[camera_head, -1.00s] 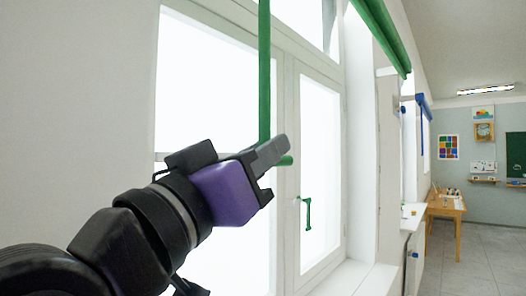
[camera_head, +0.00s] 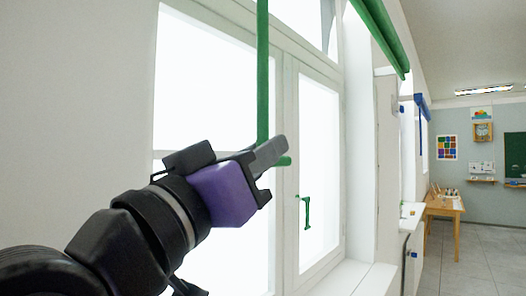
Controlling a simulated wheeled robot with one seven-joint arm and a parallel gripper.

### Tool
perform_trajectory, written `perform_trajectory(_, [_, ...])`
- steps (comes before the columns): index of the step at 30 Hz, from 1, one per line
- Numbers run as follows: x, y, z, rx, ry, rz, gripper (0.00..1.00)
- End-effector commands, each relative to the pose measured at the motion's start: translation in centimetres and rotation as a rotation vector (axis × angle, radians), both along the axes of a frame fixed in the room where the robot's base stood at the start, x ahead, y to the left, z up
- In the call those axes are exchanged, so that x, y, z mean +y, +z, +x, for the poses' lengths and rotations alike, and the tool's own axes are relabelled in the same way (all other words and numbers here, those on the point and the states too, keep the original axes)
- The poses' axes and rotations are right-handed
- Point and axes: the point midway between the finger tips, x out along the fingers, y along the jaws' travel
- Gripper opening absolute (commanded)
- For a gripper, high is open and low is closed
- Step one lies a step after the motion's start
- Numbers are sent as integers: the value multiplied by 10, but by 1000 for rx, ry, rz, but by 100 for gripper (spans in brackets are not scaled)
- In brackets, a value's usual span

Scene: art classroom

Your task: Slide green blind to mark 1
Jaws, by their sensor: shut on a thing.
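The green blind shows as a rolled green tube (camera_head: 381,38) at the top right of the window. A long green vertical bar (camera_head: 263,75) runs down from the top edge of the picture to my gripper (camera_head: 272,152). A short green stub (camera_head: 285,161) sticks out to the right just past the fingers. My gripper is shut on the green bar at its lower end, and the fingers hide the grip point. Mark 1 cannot be made out in this view.
The white window frame (camera_head: 287,215) stands close behind my gripper, with a green window handle (camera_head: 307,212) to the lower right. A white sill (camera_head: 362,278) lies below. A blue blind (camera_head: 421,102) and a wooden table (camera_head: 446,207) are farther off. The tiled floor at right is clear.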

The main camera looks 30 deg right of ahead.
Motion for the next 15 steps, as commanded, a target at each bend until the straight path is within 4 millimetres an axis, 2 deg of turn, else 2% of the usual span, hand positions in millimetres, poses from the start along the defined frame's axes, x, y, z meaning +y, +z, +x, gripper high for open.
perform_trajectory(1, [4,-11,5,11,9,-5,0])
perform_trajectory(8, [3,-47,5,13,8,-3,0])
perform_trajectory(15, [3,-99,5,12,8,-4,0])
